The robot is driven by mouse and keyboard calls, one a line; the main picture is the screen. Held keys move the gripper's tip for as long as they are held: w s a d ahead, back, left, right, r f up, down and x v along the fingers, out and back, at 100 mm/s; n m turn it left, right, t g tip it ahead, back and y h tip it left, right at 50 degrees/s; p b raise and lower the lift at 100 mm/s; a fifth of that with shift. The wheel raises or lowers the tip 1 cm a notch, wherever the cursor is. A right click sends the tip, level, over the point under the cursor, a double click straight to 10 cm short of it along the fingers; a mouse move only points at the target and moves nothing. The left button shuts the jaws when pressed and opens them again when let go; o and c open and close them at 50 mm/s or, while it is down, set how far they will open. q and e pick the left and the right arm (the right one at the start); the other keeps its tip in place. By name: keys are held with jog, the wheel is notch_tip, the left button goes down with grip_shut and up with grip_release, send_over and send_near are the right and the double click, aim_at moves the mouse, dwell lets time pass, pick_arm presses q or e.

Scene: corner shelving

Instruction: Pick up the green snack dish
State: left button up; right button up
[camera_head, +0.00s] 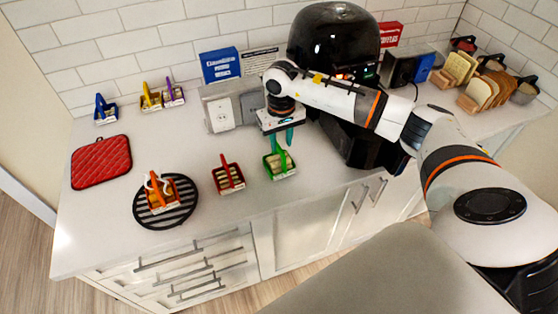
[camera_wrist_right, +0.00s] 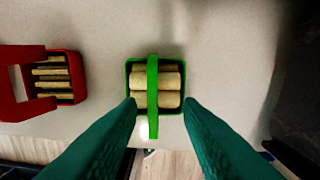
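The green snack dish (camera_head: 281,166) stands on the white counter, right of a red dish. In the right wrist view the green dish (camera_wrist_right: 152,62) holds several pale rolls under a green handle that arches over its middle. My right gripper (camera_head: 282,140) is above the green dish in the head view, pointing down. In the wrist view its two teal fingers (camera_wrist_right: 160,103) are apart, with tips near the dish's lower left and right corners. Nothing is held, and I cannot tell whether the tips touch the dish. My left gripper is not in view.
A red dish (camera_head: 228,178) stands close on the left. An orange dish (camera_head: 161,192) sits on a striped round trivet (camera_head: 179,214). A black coffee machine (camera_head: 333,45) stands behind my right arm. A red quilted mat (camera_head: 101,162) lies at the left.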

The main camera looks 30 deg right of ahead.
aim_at(279, 147)
jog(key=f, duration=0.1)
jog(key=f+p, duration=0.2)
jog(key=shift+w+a+f, duration=0.1)
jog(key=shift+a+f, duration=0.2)
jog(key=shift+f, duration=0.6)
grip_shut()
jog(key=shift+w+r, duration=0.1)
dwell(0.5)
